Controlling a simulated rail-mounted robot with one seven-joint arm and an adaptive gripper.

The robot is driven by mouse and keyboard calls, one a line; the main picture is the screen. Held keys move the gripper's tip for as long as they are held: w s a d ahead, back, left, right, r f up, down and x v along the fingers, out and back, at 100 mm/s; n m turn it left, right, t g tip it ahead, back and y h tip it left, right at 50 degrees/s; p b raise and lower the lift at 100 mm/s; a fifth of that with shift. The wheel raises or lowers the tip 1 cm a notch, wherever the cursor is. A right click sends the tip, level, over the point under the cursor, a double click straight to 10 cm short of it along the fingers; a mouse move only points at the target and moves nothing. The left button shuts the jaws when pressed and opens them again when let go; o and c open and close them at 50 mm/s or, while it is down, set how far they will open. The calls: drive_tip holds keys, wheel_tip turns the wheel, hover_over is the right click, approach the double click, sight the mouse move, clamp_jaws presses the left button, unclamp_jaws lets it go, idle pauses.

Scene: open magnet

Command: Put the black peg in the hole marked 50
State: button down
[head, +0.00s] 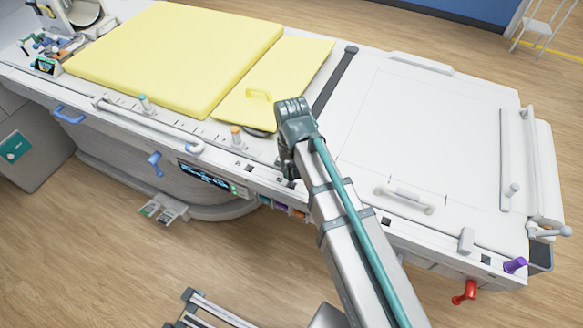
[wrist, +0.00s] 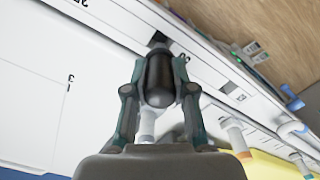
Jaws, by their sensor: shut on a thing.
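My gripper (wrist: 160,92) is shut on the black peg (wrist: 160,76), whose dark rounded body shows between the two fingers in the wrist view. A light grey stem shows behind it between the fingers; I cannot tell whether it belongs to the peg. A dark square hole (wrist: 159,39) in the white rail lies just beyond the peg. A number near it is cut off by the picture's top edge, so I cannot read it surely. In the head view my gripper (head: 288,176) is over the table's near rail, and the peg cannot be made out.
On the rail (head: 190,128) stand an orange-topped peg (head: 236,132) and a teal-topped peg (head: 143,100), left of my gripper. Yellow pads (head: 180,55) cover the table's left part. A white handle (head: 404,199) rises to the right. The white top (head: 430,125) is mostly clear.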

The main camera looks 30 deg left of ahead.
drive_tip(key=shift+f+b, duration=0.8)
drive_tip(key=shift+f, duration=1.25)
idle(0.5)
drive_tip(key=c, duration=0.9)
unclamp_jaws()
